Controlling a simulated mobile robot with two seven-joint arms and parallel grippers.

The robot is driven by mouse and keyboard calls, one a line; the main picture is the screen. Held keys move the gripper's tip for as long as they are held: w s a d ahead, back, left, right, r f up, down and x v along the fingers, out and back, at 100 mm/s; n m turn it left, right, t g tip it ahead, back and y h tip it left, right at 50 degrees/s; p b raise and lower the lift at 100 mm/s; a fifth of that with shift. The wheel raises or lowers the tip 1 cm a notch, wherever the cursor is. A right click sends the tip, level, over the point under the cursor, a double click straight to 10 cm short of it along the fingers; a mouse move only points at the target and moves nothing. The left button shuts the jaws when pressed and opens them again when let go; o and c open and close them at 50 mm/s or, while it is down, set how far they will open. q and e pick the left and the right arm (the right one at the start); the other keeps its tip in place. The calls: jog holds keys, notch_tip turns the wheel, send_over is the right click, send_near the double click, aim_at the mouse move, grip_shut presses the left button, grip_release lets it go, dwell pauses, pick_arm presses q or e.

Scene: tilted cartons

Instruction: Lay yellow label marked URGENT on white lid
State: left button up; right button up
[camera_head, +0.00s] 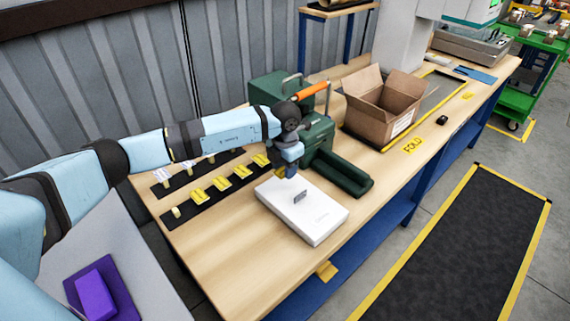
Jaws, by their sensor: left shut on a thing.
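The white lid (315,222) is the top of a flat white box on the wooden table, with a small grey handle-like piece standing on it. My left gripper (284,173) is above the lid's back left corner. It is shut on a small yellow thing, mostly hidden by the fingers, probably a yellow label. Several yellow labels (222,184) lie in a row on a black strip left of the box. Their print is too small to read, so I cannot tell which says URGENT. My right gripper is out of view.
A green machine (340,172) stands close behind the white box. An open cardboard carton (384,105) is farther right. White pieces (161,175) lie on a second black strip. The table's front left area is bare. A purple block (95,294) is at lower left.

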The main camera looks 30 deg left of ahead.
aim_at(285, 187)
pick_arm(q)
jog(key=shift+f, duration=0.65)
notch_tip(285, 187, down, 3)
jog(key=shift+f+b, duration=0.1)
jog(key=shift+b, duration=1.1)
jog(key=shift+f, duration=0.45)
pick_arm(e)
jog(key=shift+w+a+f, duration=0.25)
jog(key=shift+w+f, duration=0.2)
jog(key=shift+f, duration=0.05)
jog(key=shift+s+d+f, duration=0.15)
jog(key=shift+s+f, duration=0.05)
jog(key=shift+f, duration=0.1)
pick_arm(q)
jog(key=shift+f+b, duration=0.3)
jog(key=shift+b, duration=0.1)
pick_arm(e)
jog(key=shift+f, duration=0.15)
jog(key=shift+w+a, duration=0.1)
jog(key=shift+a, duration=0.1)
